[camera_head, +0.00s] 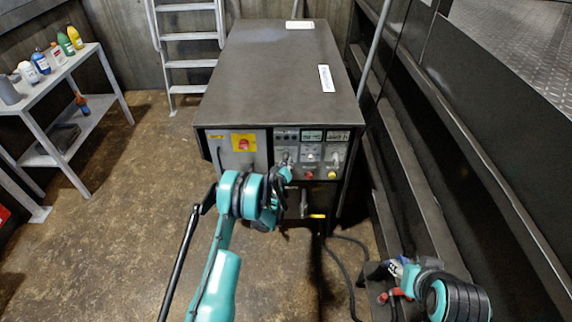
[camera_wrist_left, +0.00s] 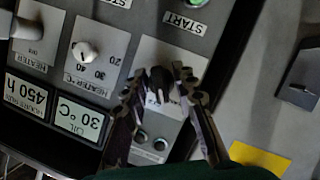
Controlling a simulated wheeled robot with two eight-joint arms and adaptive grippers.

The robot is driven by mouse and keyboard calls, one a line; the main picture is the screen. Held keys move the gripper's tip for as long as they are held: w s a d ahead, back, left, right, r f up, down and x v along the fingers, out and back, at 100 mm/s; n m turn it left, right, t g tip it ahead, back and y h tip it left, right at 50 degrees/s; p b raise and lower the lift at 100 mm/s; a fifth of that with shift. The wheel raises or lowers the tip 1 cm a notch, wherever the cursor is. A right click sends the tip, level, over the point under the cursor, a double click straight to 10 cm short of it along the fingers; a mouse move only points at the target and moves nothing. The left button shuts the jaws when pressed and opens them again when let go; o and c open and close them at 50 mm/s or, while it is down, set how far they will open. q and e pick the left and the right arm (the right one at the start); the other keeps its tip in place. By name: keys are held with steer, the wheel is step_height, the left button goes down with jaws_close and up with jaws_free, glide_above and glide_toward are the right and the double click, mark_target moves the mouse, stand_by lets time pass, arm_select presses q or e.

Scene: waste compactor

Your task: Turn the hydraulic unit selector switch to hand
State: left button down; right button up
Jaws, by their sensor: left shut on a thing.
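The hydraulic unit is a big dark cabinet (camera_head: 285,75) with a grey control panel on its front, in the head view. In the left wrist view, the panel appears upside down, and a small black selector knob (camera_wrist_left: 160,88) sits on a light plate. My left gripper (camera_wrist_left: 159,74) has its two dark fingers on either side of this knob, shut on it. In the head view, my left gripper (camera_head: 281,178) is at the panel's front and hides the knob. The knob's position labels are not readable. My right arm (camera_head: 440,292) is low at the right; its fingers are not clear.
The panel also carries a white heater dial (camera_wrist_left: 85,52), an oil display (camera_wrist_left: 79,118) and a red emergency button on a yellow plate (camera_head: 244,143). A shelf (camera_head: 62,72) with bottles stands left, a ladder (camera_head: 188,37) behind. Dark machinery walls the right side.

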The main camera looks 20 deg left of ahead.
mark_target(286, 162)
arm_select(q)
steer(key=shift+n+t+h, duration=0.3)
steer(key=shift+n+h, duration=0.2)
steer(key=shift+n, duration=0.3)
steer(key=c, duration=1.6)
jaws_free()
step_height(286, 162, up, 8)
steer(key=shift+d+r, duration=0.15)
steer(key=shift+r, duration=0.85)
